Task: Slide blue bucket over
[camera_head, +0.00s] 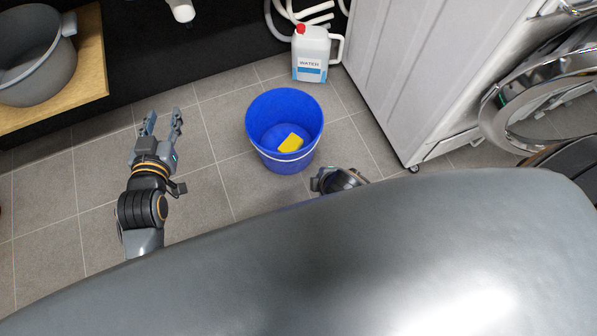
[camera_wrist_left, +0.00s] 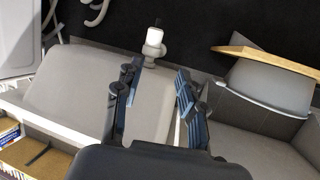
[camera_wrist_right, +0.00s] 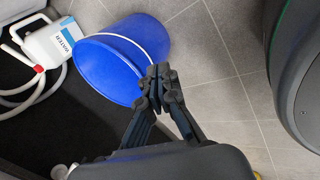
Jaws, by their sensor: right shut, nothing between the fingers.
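The blue bucket (camera_head: 284,130) stands upright on the tiled floor with a yellow sponge (camera_head: 291,143) inside. My left gripper (camera_head: 162,118) is open and empty, to the left of the bucket and apart from it. It also shows open in the left wrist view (camera_wrist_left: 156,88). My right gripper (camera_wrist_right: 158,80) is shut and empty. In the right wrist view its fingertips are at the edge of the bucket's side (camera_wrist_right: 108,68); I cannot tell whether they touch. In the head view only part of the right wrist shows, below and right of the bucket.
A white water canister (camera_head: 311,62) stands behind the bucket near white hoses. A white washing machine (camera_head: 420,70) with an open round door is at the right. A grey pot (camera_head: 38,75) sits on a wooden shelf (camera_head: 92,72) at the left.

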